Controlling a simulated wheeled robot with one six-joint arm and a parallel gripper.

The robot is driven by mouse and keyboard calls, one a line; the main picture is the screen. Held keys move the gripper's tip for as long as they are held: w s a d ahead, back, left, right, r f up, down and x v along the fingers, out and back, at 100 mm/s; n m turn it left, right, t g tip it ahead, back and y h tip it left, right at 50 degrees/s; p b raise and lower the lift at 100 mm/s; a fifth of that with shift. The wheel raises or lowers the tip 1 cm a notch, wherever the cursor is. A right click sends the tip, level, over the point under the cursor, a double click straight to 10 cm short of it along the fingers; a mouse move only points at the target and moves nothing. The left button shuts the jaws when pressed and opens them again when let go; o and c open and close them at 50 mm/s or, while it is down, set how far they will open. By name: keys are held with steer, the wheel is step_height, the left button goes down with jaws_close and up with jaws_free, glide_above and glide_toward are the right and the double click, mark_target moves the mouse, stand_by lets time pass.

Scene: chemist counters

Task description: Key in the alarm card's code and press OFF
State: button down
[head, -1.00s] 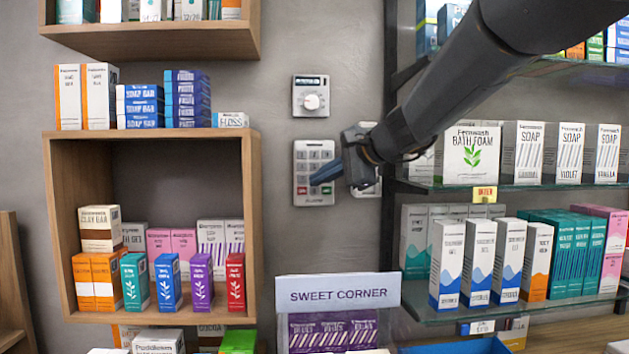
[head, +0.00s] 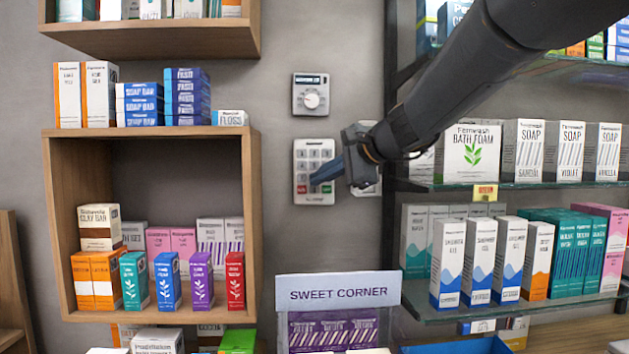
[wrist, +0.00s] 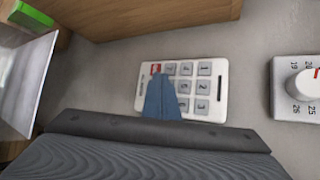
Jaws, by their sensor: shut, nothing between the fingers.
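The white alarm keypad (head: 300,158) is fixed to the grey wall. It has grey number keys, a red key (head: 301,189) at lower left and a green key at lower right. My gripper (head: 314,181) is shut and empty, its blue fingertips in front of the keypad's lower middle. In the wrist view the keypad (wrist: 218,92) lies sideways, with 1, 2 and 3 readable. The blue fingertips (wrist: 161,80) end beside the red key (wrist: 155,68) and hide several lower keys. I cannot tell whether they touch. I can make out no alarm card.
A white dial unit (head: 310,84) is on the wall above the keypad. A wooden shelf box (head: 252,220) stands to the left and glass shelves (head: 450,187) with boxes to the right. A SWEET CORNER sign (head: 338,294) is below. The wall around the keypad is mostly clear.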

steer(key=shift+s, duration=0.2)
steer(key=s+b, duration=0.1)
steer(key=s, duration=0.4)
stand_by(0.5)
stand_by(2.4)
